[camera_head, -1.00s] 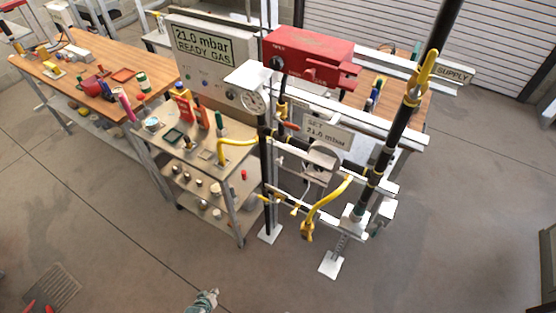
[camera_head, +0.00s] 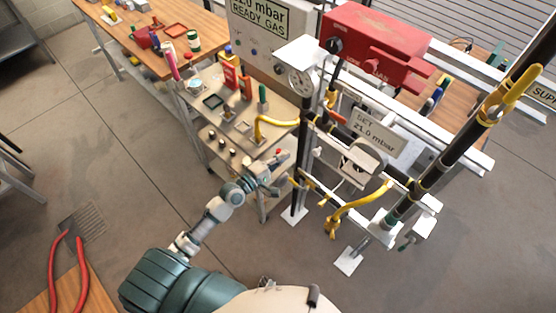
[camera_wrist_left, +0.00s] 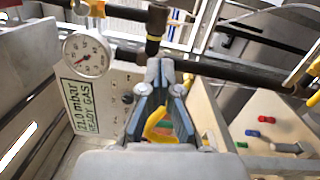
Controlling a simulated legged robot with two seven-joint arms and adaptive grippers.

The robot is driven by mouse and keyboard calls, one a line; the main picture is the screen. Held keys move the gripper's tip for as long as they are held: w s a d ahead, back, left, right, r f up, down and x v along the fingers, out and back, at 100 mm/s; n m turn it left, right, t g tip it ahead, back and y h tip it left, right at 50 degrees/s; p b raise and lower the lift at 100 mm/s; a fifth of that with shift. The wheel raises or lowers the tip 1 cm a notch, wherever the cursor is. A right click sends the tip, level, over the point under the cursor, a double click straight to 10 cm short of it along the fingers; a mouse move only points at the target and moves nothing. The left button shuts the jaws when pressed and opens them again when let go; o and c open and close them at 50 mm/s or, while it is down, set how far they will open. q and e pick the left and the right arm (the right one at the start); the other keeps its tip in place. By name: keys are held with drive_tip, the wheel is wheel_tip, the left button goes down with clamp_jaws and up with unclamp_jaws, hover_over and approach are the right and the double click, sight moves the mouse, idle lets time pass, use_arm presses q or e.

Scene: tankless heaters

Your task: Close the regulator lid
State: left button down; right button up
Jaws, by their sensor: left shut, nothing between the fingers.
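A round grey-white housing (camera_head: 361,157), which looks like the regulator, sits in the pipe rack just below the sign reading "SET 21.0 mbar" (camera_head: 377,132). I cannot make out its lid or how far it is open. My left gripper (camera_head: 281,159) is shut and empty, left of the rack's dark upright pipe and apart from the housing. In the left wrist view, its fingertips (camera_wrist_left: 160,70) point toward dark pipework, with a yellow pipe (camera_wrist_left: 155,124) showing between the finger links. My right gripper is not in view.
A pressure gauge (camera_head: 299,80) is on the rack, also in the left wrist view (camera_wrist_left: 87,54). A red box (camera_head: 372,45) is above. A metal cart (camera_head: 212,101) stands left. Floor in front is open.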

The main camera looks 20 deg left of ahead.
sight(325, 156)
use_arm(q)
drive_tip(key=w+d+p, duration=0.2)
drive_tip(key=w+d, duration=0.1)
drive_tip(key=d, duration=0.3)
drive_tip(key=shift+w+r, duration=0.3)
